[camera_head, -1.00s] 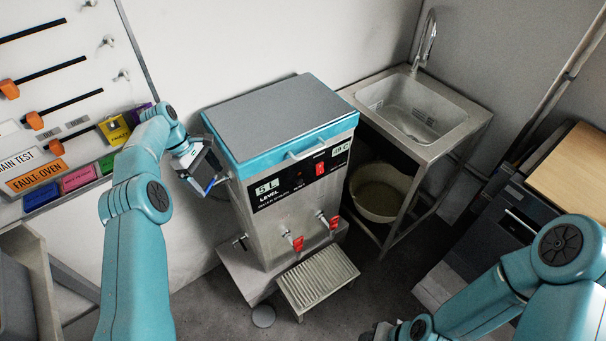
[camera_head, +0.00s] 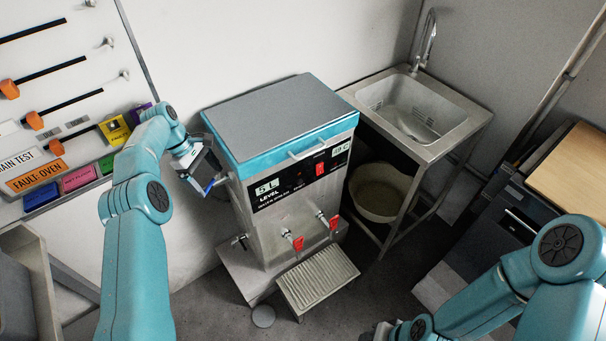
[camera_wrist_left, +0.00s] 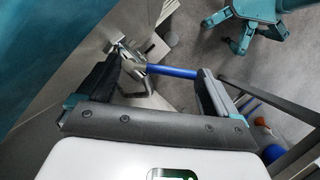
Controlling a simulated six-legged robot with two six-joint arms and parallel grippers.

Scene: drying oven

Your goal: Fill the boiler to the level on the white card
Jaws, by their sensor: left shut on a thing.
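The boiler (camera_head: 290,215) is a steel box with a blue rim and grey lid. Its black front panel reads "5 L" over LEVEL (camera_head: 267,187), with a second small display (camera_head: 341,149) at the right. Two red-handled taps (camera_head: 298,243) (camera_head: 334,222) are on its lower front. My left gripper (camera_head: 208,184) is at the boiler's left side, shut on a blue handle (camera_wrist_left: 172,71). In the left wrist view the handle runs between the fingers to a metal fitting (camera_wrist_left: 130,52). My right gripper (camera_head: 380,333) is barely in view at the bottom edge. I cannot make out the white card.
A slatted drip tray (camera_head: 318,280) stands before the boiler. A steel sink (camera_head: 408,106) with a tap (camera_head: 428,40) is at the right, a beige tub (camera_head: 378,192) under it. A wall board with colored labels (camera_head: 78,178) is at the left. A dark cabinet (camera_head: 490,225) stands right.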

